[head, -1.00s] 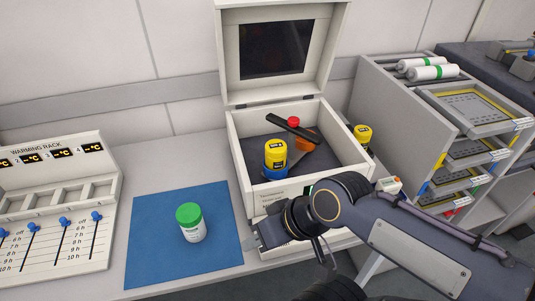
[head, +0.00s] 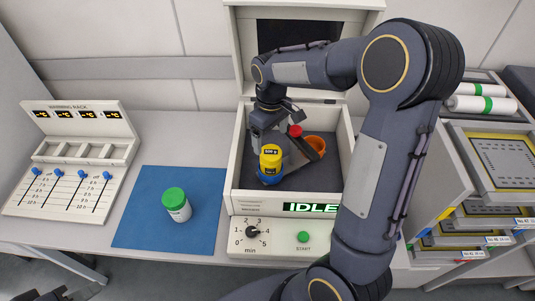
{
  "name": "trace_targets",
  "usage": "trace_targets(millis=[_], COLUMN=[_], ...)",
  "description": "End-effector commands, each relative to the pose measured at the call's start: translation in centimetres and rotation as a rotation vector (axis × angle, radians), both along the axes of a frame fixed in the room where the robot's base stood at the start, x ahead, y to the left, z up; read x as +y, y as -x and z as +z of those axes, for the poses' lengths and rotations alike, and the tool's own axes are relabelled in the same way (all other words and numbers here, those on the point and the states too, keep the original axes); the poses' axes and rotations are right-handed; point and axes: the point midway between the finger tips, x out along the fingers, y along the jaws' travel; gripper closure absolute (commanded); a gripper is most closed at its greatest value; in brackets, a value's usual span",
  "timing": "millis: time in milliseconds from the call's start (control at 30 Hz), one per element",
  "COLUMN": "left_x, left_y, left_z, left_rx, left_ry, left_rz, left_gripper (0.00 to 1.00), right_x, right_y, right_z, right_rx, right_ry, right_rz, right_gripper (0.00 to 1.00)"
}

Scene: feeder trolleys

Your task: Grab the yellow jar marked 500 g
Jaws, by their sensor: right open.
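A yellow jar (head: 270,163) with a dark label stands in the open white box, on or in something blue (head: 268,181). The label is too small to read surely. My right gripper (head: 271,138) points down into the box, just above and behind this jar, open and not holding it. Its fingertips are partly hidden by the jar. A second yellow jar, seen earlier right of the box, is now hidden behind my right arm.
The box (head: 236,190) also holds an orange bowl (head: 316,142), a red-topped item (head: 295,131) and a dark bar (head: 309,151). A green-lidded white jar (head: 177,206) stands on a blue mat (head: 135,225). A warming rack (head: 70,155) is at left, shelves with rolls at right.

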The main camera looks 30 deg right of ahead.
Motion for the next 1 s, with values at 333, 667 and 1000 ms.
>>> trace_targets(millis=[333,667,1000], left_x=[0.0,0.0,0.0], left_y=[0.0,0.0,0.0], left_z=[0.8,2.2,2.3], left_rx=[0.000,0.000,0.000], left_ry=[0.000,0.000,0.000], left_rz=[0.000,0.000,0.000], left_gripper=[0.64,0.64,0.64], right_x=[0.0,-0.3,-0.3], right_y=[0.1,0.0,-0.2], right_z=[-5.5,-8.9,-11.2], right_rx=[0.005,0.009,0.000], right_ry=[0.000,0.000,-0.001], right_rz=[0.000,-0.001,-0.002], right_gripper=[0.15,0.15,0.15])
